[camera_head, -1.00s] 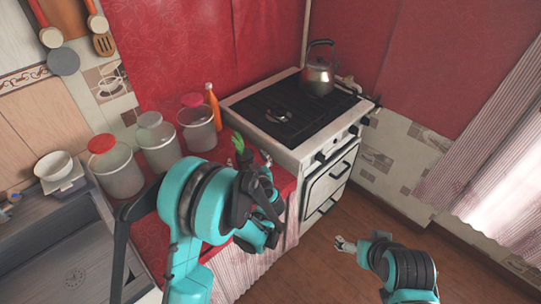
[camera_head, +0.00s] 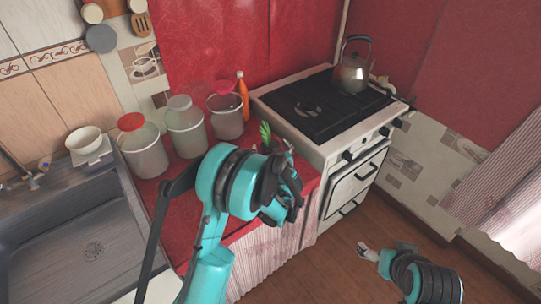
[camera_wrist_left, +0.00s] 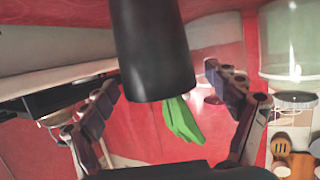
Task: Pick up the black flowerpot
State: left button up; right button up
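The black flowerpot (camera_wrist_left: 150,50) shows large at the top centre of the left wrist view, as a dark cylinder with a green plant (camera_wrist_left: 180,120) at its lower end. The plant also shows in the head view (camera_head: 265,133) on the red counter, just behind my left gripper (camera_head: 283,190), which covers part of that spot. In the left wrist view my left gripper (camera_wrist_left: 162,80) is open, with one finger to each side of the pot and gaps between. My right gripper (camera_head: 367,252) is low over the floor at the right, away from the pot; its fingers are too small to judge.
Several lidded glass jars (camera_head: 186,125) and an orange bottle (camera_head: 241,94) stand behind the plant. The stove (camera_head: 325,105) with a kettle (camera_head: 352,70) is right of the counter. The sink (camera_head: 85,235) and a white bowl (camera_head: 84,140) are at the left.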

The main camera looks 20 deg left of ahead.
pick_arm(q)
jog(key=c, duration=1.4)
